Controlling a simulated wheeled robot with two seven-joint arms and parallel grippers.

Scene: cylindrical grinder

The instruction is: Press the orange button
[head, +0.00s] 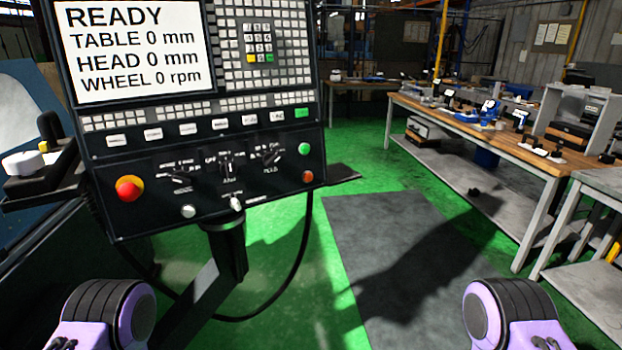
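The orange button (308,176) is a small round button at the lower right of the black control panel (150,215). A green button (304,149) sits just above it. A larger red-orange knob on a yellow base (130,188) is at the panel's lower left. The screen (135,45) reads READY, with table, head and wheel values at 0. Purple and black parts of my two arms show at the bottom left and bottom right, well below and apart from the panel. Neither gripper's fingers are in view.
The panel stands on a dark post (226,250) with a hanging black cable (300,255). A dark mat (400,260) lies on the green floor. A wooden workbench (480,135) with tools stands at the right. Machine parts (40,165) are at the left.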

